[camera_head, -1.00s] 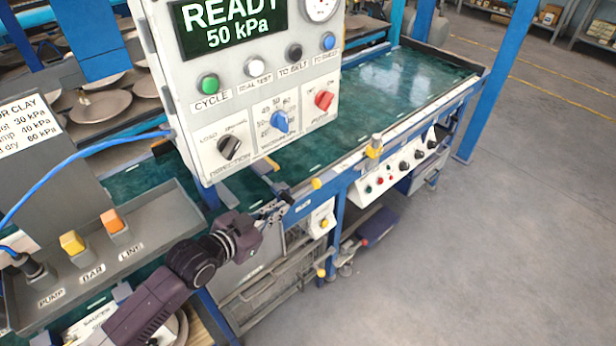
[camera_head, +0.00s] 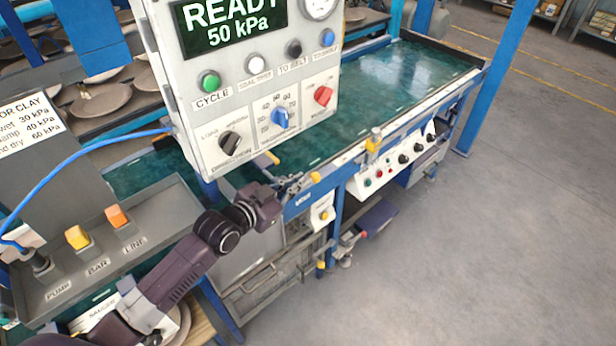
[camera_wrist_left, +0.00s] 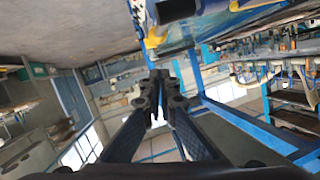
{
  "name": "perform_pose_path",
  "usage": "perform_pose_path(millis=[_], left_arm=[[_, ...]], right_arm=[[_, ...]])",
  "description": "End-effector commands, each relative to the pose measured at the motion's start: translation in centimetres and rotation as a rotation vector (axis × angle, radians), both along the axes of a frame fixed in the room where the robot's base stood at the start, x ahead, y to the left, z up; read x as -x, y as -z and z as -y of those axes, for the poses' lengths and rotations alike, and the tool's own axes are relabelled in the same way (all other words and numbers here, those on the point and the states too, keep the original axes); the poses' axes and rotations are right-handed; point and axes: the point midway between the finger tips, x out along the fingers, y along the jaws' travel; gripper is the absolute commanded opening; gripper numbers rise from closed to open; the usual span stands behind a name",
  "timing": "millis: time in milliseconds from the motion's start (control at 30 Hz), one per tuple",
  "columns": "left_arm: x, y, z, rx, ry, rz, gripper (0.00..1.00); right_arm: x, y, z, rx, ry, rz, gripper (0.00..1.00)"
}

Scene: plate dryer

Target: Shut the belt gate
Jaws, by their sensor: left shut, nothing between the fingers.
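The green belt (camera_head: 405,85) runs from the middle toward the back right behind a blue side rail (camera_head: 345,160). A blue plate with a small label (camera_head: 303,199) is on its near side, with a yellow-tipped piece (camera_head: 315,177) above it. I cannot tell for sure which part is the belt gate or how far open it is. My left gripper (camera_head: 300,184) is shut and empty, its fingertips close to the blue plate and yellow tip; contact is unclear. In the left wrist view the shut fingers (camera_wrist_left: 159,88) point toward a yellow piece (camera_wrist_left: 154,42) and a dark cylinder (camera_wrist_left: 175,10).
A white control panel (camera_head: 245,100) reading READY 50 kPa hangs over the belt. A grey switch box (camera_head: 110,250) with a blue hose stands at left. A yellow-topped post (camera_head: 373,142) stands on the rail farther along. The floor at right (camera_head: 500,250) is clear.

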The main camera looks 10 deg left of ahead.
Motion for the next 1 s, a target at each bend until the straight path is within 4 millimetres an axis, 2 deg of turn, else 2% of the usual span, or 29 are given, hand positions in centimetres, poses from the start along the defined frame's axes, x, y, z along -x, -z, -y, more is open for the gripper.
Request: perform_pose_path(millis=[200, 400, 600, 1000], left_arm=[[-3.2, 0.8, 1.5, 0.002, -0.001, 0.0, 0.0], [-4.5, 2.9, 1.7, -0.001, -0.001, -0.001, 0.0], [-5.3, 4.2, 1.8, 0.001, 0.0, 0.0, 0.0], [-5.4, 4.5, 1.8, 0.0, 0.0, 0.0, 0.0]], right_arm=[[0.0, -0.7, 0.0, 0.001, 0.0, 0.0, 0.47], [0.0, -0.8, 0.2, 0.002, 0.0, 0.0, 0.47], [0.0, -0.8, 0.4, 0.004, -0.001, 0.0, 0.47], [0.0, -0.8, 0.4, 0.005, 0.0, 0.0, 0.47]])
